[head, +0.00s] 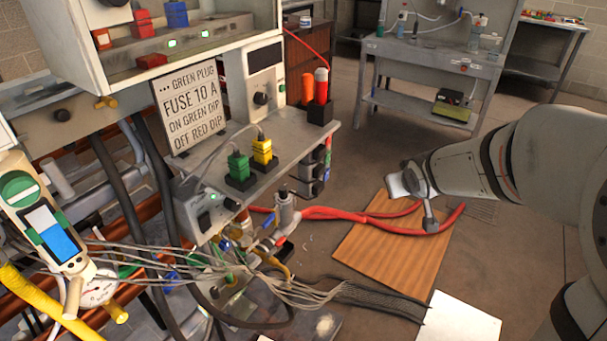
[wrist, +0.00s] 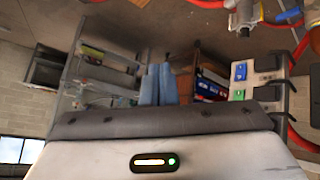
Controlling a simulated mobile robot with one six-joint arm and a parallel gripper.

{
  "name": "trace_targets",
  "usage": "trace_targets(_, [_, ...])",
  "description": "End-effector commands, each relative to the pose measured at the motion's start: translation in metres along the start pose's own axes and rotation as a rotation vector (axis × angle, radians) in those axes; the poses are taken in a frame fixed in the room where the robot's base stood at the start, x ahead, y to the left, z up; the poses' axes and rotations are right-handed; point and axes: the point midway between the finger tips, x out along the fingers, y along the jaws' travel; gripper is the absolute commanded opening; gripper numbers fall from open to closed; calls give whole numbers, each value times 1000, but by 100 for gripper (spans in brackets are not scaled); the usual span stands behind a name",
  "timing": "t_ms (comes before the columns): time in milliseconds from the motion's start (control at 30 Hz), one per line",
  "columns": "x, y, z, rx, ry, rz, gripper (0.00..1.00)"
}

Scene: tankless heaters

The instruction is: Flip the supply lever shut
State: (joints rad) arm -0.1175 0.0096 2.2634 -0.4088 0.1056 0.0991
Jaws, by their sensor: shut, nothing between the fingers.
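My gripper (head: 430,222) is at the right of the head view, above the wooden board, and nothing is held in it. In the wrist view its two blue-grey fingers (wrist: 158,85) are together. A grey pipe fitting (head: 287,210) with small coloured handles sits below the bench shelf, left of my gripper and apart from it. A fitting with a red hose also shows at the top of the wrist view (wrist: 245,18). I cannot tell which handle is the supply lever, as wires and parts crowd it.
A red hose (head: 385,222) runs from the fittings to near my gripper. The shelf (head: 290,145) holds green and yellow plugs and a sign (head: 192,110). Many grey wires (head: 300,290) hang below. A wooden board (head: 385,262) lies on the floor, with clear floor behind.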

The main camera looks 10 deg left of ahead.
Motion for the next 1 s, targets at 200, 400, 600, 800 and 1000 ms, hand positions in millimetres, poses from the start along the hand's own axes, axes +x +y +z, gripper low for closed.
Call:
trace_targets(200, [137,-96,-29,-203,313,-210,0])
trace_targets(400, [208,-200,-23,-317,544,-490,0])
trace_targets(600, [234,-265,-2,-354,667,-704,0])
trace_targets(800, [240,-291,8,-364,712,-798,0])
trace_targets(1000, [252,-312,-2,-363,714,-803,0])
